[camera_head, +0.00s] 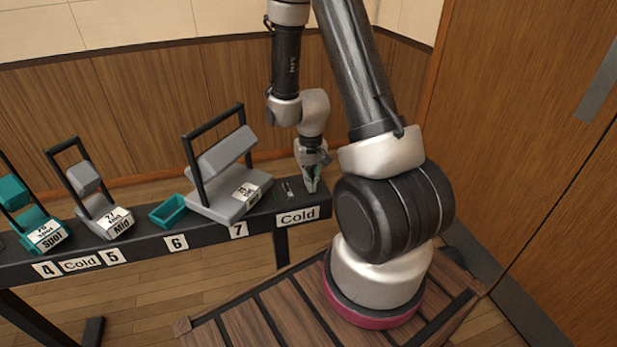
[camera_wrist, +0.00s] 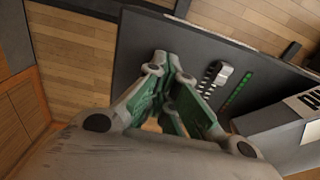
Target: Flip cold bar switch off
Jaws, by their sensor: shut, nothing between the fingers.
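The cold bar switch (camera_head: 288,190) is a small pale lever on the black bar, just behind the white "Cold" label (camera_head: 297,215) at the bar's right end. In the wrist view the switch (camera_wrist: 224,73) is a white-grey knob beside a striped scale, to the right of my fingers. My gripper (camera_head: 312,187) points down at the bar's right end, just right of the switch. Its green-padded fingers (camera_wrist: 168,62) are shut and empty. They look apart from the switch; their height above the bar is hard to tell.
A grey fixture (camera_head: 228,190) with a black frame stands left of the switch. A green light strip (camera_wrist: 237,91) runs beside the switch. A teal tray (camera_head: 168,210) and a second "Cold" label (camera_head: 82,263) are farther left. A wooden door (camera_head: 535,130) is at right.

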